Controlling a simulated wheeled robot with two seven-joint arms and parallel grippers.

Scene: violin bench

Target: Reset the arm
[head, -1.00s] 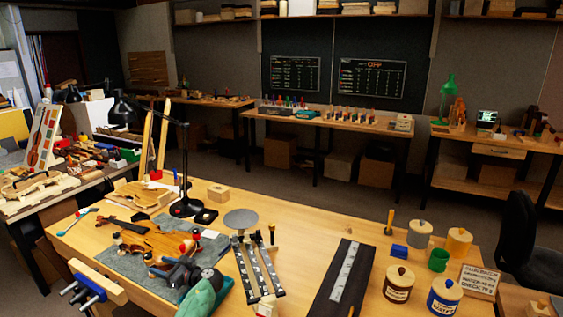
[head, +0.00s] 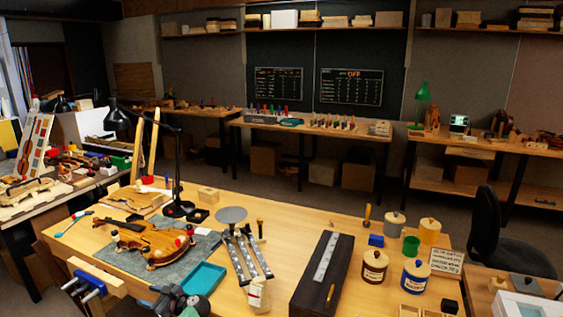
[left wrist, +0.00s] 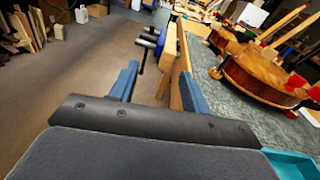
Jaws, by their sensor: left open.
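My left gripper (head: 180,302) shows only in part at the bottom edge of the head view, low by the bench's front edge. In the left wrist view its two blue fingers (left wrist: 160,82) are spread apart with nothing between them. A brown violin (head: 152,243) lies on a grey mat (head: 203,248) beyond the gripper and apart from it. The violin also shows at the upper right of the left wrist view (left wrist: 262,72), with red pieces at its edge. My right gripper is not in view.
A teal tray (head: 205,278) lies close to the right of my left gripper.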

